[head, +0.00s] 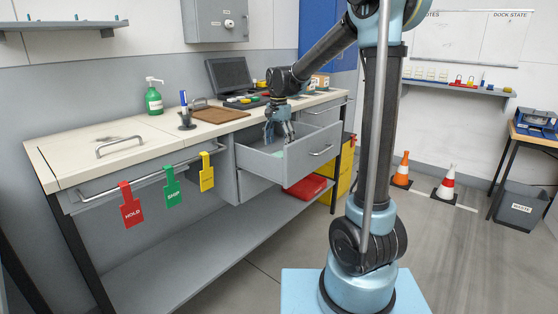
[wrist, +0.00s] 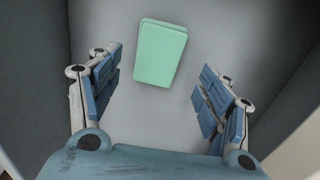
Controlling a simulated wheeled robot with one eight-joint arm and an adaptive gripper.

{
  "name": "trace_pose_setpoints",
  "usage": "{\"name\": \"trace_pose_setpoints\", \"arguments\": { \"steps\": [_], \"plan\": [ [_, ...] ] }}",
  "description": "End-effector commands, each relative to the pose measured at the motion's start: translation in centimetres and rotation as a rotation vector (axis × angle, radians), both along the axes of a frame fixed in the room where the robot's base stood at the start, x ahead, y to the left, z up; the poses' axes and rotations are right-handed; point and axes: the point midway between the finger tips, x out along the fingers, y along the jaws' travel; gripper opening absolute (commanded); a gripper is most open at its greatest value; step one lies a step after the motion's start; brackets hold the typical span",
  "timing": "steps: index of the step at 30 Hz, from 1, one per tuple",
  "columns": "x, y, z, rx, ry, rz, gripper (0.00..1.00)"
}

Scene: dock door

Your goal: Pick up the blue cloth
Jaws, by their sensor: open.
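A mint-green rectangular piece (wrist: 161,52), like a folded cloth or a flat pad, lies on the floor of the open drawer (head: 308,165). It shows in the wrist view at the top centre. I see nothing that is plainly a blue cloth. My gripper (head: 278,138) reaches down into the drawer. In the wrist view my gripper (wrist: 158,82) has its fingers wide apart with nothing between the pads but grey drawer floor. The green piece is apart from both fingers and ahead of them. In the head view the drawer front and my fingers hide most of the drawer floor.
The drawer's walls rise close on both sides of my fingers. The workbench (head: 110,150) holds a green pump bottle (head: 154,98), a brown board (head: 220,115) and a dark screen (head: 229,76). A red tray (head: 305,187) sits below the drawer. Two cones stand at right.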

Motion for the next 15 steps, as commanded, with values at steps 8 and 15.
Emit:
{"name": "trace_pose_setpoints", "arguments": {
  "steps": [8,15],
  "plan": [
    [-0.2,-0.1,-3.4,0.000,0.000,0.000,0.72],
    [-0.3,-0.1,-4.8,0.000,0.000,0.000,0.72]
  ]
}}
